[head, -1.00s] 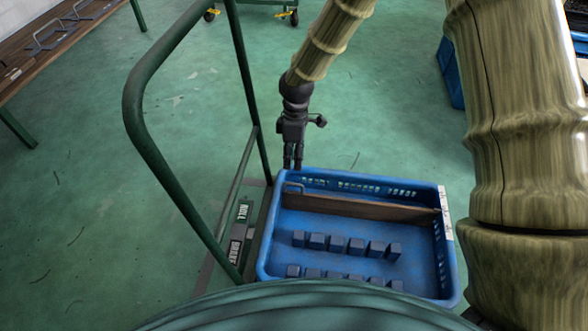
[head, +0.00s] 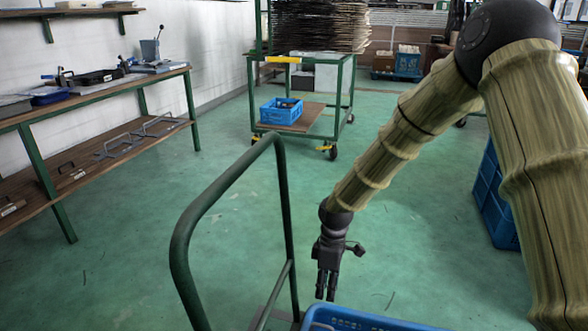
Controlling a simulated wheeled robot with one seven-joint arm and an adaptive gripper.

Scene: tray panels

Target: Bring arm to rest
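My gripper (head: 327,287) hangs from my bamboo-patterned arm and points down, just behind the far left corner of a blue crate (head: 352,320). Nothing shows between its fingers. The fingers look close together, but they are too small and dark to tell whether they are open or shut. Only the far rim of the crate is in view at the bottom edge; its inside is hidden.
A green cart handle (head: 183,240) rises left of my gripper. A workbench (head: 100,95) runs along the left wall. A green trolley (head: 352,75) with a small blue crate (head: 281,109) stands at the back. Blue crates (head: 490,200) stand right behind my arm. Open green floor lies between.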

